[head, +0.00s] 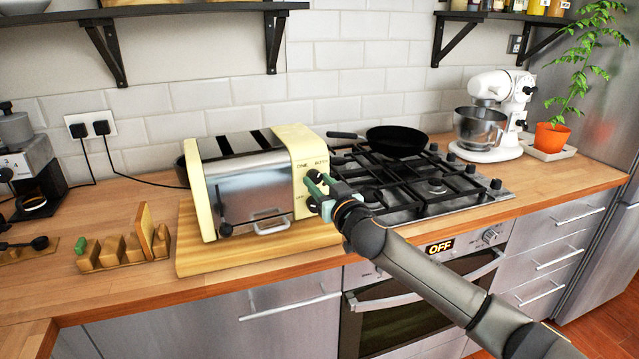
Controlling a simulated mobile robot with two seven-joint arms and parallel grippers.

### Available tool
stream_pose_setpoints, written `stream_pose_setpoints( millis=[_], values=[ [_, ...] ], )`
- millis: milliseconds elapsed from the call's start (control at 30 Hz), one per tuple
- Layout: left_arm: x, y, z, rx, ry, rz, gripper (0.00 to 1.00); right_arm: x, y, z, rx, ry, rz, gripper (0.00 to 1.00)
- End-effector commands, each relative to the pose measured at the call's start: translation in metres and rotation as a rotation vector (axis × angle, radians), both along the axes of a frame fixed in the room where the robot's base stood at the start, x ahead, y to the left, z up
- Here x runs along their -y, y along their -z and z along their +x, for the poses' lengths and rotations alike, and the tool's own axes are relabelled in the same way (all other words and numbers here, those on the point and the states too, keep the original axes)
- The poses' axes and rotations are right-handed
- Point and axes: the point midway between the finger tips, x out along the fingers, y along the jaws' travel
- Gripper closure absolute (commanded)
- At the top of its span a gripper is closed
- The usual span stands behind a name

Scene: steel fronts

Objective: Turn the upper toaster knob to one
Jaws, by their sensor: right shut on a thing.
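The toaster (246,183), cream with a shiny steel side and two dark slots on top, stands on a wooden board. Its cream end panel (303,160) faces right and carries small printed labels and dark knobs. The upper toaster knob (314,175) is at my right gripper's fingertips and partly covered by them. My right gripper (319,187), with greenish fingers, reaches in from the lower right and is shut on this knob. The knob's pointer direction is hidden. A lower dark knob (312,205) shows just below the fingers. My left gripper is not in view.
The gas hob (437,187) with a black pan (397,141) lies right of the toaster. A white mixer (493,115) stands beyond it. A wooden toast rack (122,252) is left of the board (265,259). Wall shelves hang above.

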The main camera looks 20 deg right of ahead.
Motion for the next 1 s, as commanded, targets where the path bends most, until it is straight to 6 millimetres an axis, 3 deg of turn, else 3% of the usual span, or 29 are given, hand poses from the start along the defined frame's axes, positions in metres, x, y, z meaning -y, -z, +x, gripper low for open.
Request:
stream_pose_setpoints(
  millis=[467,1000],
  values=[
    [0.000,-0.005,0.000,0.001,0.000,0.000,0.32,0.000,-0.001,0.000,0.007,-0.001,-0.063,1.00],
    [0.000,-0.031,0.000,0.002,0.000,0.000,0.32,0.000,-0.002,0.000,0.057,-0.001,-0.504,1.00]
  ],
)
